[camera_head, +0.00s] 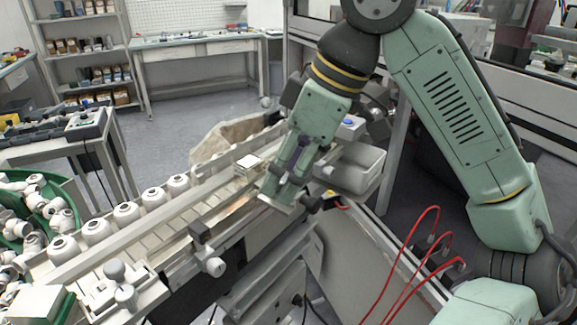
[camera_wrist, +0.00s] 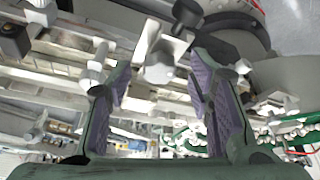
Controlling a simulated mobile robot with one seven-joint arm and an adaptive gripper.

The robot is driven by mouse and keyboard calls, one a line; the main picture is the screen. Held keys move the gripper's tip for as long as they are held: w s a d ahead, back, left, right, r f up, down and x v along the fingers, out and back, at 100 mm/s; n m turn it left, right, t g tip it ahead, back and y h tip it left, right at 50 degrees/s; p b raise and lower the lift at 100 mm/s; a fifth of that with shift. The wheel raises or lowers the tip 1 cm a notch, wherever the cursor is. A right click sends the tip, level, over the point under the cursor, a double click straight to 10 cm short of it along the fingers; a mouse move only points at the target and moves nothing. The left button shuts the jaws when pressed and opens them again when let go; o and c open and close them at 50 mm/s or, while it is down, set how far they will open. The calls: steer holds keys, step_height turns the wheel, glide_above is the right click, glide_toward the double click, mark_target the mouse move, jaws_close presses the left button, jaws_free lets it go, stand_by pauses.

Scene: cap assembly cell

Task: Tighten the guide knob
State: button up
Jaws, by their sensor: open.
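My gripper (camera_head: 282,196) is over the near side of the conveyor, pointing down, with its fingers apart. In the wrist view its two purple-padded fingers (camera_wrist: 162,72) stand wide apart, and a pale rounded knob (camera_wrist: 159,66) shows between their tips. I cannot tell how far beyond the tips it lies. Another pale knob (camera_wrist: 95,67) shows just left of the left finger. In the head view a white round knob (camera_head: 214,267) sticks out from the conveyor's near side, below a black block (camera_head: 200,234). Which knob is the guide knob is not clear.
White caps (camera_head: 126,213) stand in a row along the conveyor (camera_head: 165,232). A green bin (camera_head: 72,190) of loose white parts is at left. A grey tray (camera_head: 357,168) lies right of my gripper. Red cables (camera_head: 415,235) loop at lower right.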

jaws_close()
stand_by(0.7)
